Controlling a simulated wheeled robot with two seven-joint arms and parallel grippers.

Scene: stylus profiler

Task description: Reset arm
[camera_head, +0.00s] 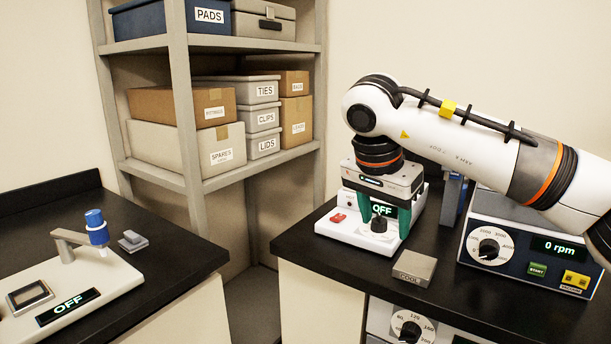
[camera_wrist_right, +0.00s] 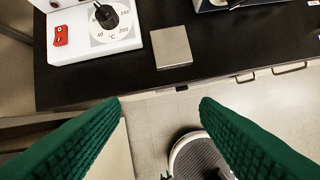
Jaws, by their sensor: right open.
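The stylus profiler (camera_head: 95,283) stands on the left bench in the head view, its display reading OFF. Its grey arm (camera_head: 70,238) carries a blue-topped cylinder (camera_head: 96,226) at its end, raised above the base. A small framed square (camera_head: 29,296) lies on the base. My right gripper (camera_head: 384,226) is open, its green fingers pointing down in front of the hotplate on the right bench. In the wrist view the fingers (camera_wrist_right: 160,102) are spread with nothing between them. My left gripper is not in view.
The white hotplate (camera_head: 350,232), also reading OFF, has a red switch and black knob. A grey block marked COOL (camera_head: 414,268) lies before it. A 0 rpm unit (camera_head: 529,247) stands right. A shelf rack (camera_head: 186,100) with boxes stands behind the gap between benches.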

